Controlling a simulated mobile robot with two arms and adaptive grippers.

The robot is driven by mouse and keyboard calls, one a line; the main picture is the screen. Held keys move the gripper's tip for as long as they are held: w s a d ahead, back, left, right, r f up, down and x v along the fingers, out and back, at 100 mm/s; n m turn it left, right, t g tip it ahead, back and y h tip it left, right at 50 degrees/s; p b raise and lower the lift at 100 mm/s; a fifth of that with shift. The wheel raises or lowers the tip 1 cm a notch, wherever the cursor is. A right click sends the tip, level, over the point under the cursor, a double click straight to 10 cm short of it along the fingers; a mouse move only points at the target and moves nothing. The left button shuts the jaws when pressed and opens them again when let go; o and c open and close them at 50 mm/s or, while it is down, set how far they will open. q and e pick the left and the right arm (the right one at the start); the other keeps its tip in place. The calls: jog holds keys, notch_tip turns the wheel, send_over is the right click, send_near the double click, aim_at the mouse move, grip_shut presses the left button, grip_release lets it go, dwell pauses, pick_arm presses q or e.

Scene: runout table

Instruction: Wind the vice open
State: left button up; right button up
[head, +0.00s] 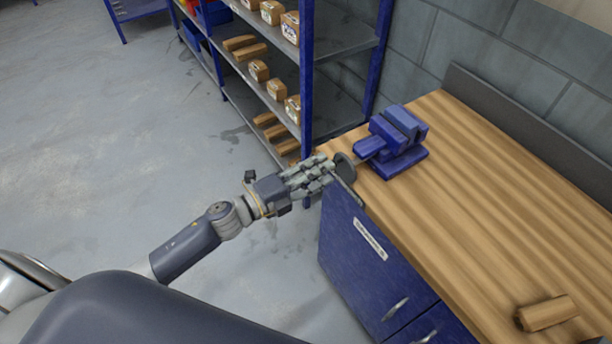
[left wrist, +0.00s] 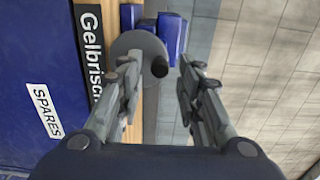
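The blue vice (head: 402,130) stands on the wooden bench top (head: 450,190) near its left end. A round grey handwheel (head: 344,166) sits on its front, past the bench edge. In the left wrist view the wheel (left wrist: 136,47) carries a dark knob (left wrist: 160,67) near its rim, and the blue vice body (left wrist: 173,34) shows behind it. My left gripper (head: 330,173) is at the wheel. In the left wrist view its fingers (left wrist: 159,70) are apart, with the knob between their tips and gaps showing either side. My right gripper is in neither view.
A blue shelf rack (head: 307,70) with several brown boxes stands behind the arm. A wooden block (head: 547,313) lies at the bench's near right. The blue cabinet (head: 340,235) is below the bench top. A block wall (head: 480,45) is behind; open floor lies left.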

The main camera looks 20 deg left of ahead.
pick_arm(q)
jog(key=m+b, duration=0.2)
jog(key=m, duration=0.2)
jog(key=w+m+b, duration=0.1)
jog(key=m, duration=0.3)
jog(key=d+m+b, duration=0.1)
jog(key=m+b, duration=0.1)
jog(key=m, duration=0.2)
jog(key=shift+w+m+b, duration=0.15)
jog(key=shift+m+b, duration=0.15)
jog(key=shift+b, duration=0.05)
grip_shut()
jog(key=n, duration=0.2)
jog(key=n+p, duration=0.1)
jog(key=shift+w+a+f, duration=0.15)
jog(key=shift+w+a, duration=0.1)
jog(key=shift+a, duration=0.05)
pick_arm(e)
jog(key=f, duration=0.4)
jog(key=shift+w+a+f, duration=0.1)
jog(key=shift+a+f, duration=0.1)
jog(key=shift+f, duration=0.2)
pick_arm(q)
jog(key=shift+n, duration=0.3)
